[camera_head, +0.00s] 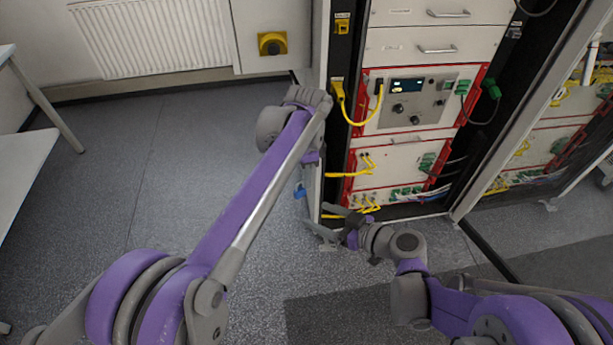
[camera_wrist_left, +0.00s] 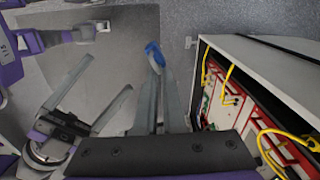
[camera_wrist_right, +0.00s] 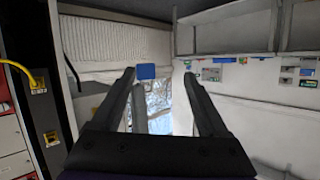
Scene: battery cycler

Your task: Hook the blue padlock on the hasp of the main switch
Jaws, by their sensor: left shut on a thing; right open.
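The blue padlock (camera_wrist_left: 154,55) is between the fingertips of my left gripper (camera_wrist_left: 157,66), which is shut on it. In the head view the padlock is a small blue patch (camera_head: 299,190) below my left wrist, beside the rack's left edge. My right gripper (camera_head: 318,218) is open and empty, lower and close by; its spread fingers also show in the left wrist view (camera_wrist_left: 98,92). A blue block, apparently the padlock (camera_wrist_right: 146,71), shows beyond the right fingers. A yellow plate with a dark knob, apparently the main switch (camera_head: 272,43), is on the grey cabinet; its hasp cannot be made out.
The open rack (camera_head: 420,150) with red-framed units and yellow cables (camera_head: 360,118) stands right of my left gripper. A radiator (camera_head: 155,35) is on the back wall, and a white table (camera_head: 22,165) at the left. The floor between is clear.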

